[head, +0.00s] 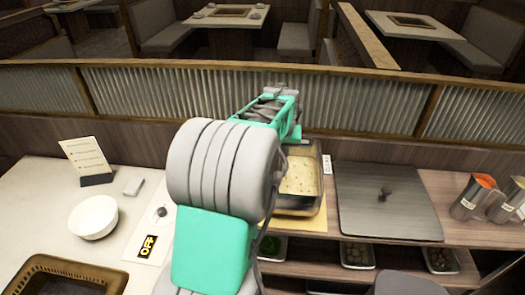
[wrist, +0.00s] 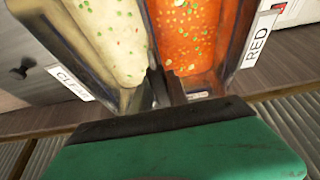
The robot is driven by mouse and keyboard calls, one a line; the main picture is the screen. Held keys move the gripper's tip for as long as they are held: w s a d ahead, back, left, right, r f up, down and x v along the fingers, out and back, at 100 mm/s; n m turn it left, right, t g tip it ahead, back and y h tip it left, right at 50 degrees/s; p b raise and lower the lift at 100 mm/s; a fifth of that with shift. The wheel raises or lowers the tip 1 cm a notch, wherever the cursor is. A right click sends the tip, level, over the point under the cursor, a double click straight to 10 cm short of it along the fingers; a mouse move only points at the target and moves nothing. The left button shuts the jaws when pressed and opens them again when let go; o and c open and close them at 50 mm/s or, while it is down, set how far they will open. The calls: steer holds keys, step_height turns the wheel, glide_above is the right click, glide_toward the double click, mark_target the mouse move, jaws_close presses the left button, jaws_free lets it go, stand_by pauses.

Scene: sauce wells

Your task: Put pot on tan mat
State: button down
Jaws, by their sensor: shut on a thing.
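The pot (head: 304,211) is a metal vessel on the counter in the head view, with pale soup showing in it and its left part hidden by my arm. The wrist view shows two wells, pale soup (wrist: 110,40) by a CLEAR label and red soup (wrist: 187,35) by a RED label. My gripper (wrist: 165,90) is shut on the pot at the wall between the wells. The tan mat (head: 308,226) shows as a yellowish strip under the pot's near edge. I cannot tell whether the pot touches it.
A grey lid with a dark knob (head: 420,215) lies right of the pot. Metal jugs (head: 468,203) stand farther right. Small food trays (head: 357,256) sit on the shelf below. A white bowl (head: 93,217) and a card stand are at left. A ribbed partition (head: 360,105) runs behind.

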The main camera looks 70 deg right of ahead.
steer(key=shift+s+d+r, duration=0.1)
steer(key=shift+s+d, duration=0.1)
steer(key=shift+f+b, duration=0.95)
steer(key=shift+f, duration=0.45)
steer(key=shift+f+b, duration=0.3)
steer(key=shift+f, duration=0.05)
steer(key=c, duration=1.2)
jaws_free()
steer(key=shift+a+f, duration=0.15)
steer(key=shift+o, duration=0.2)
steer(key=shift+a+f, duration=0.1)
steer(key=shift+f, duration=0.1)
steer(key=o, duration=0.8)
steer(key=shift+r, duration=0.15)
steer(key=shift+c, duration=0.2)
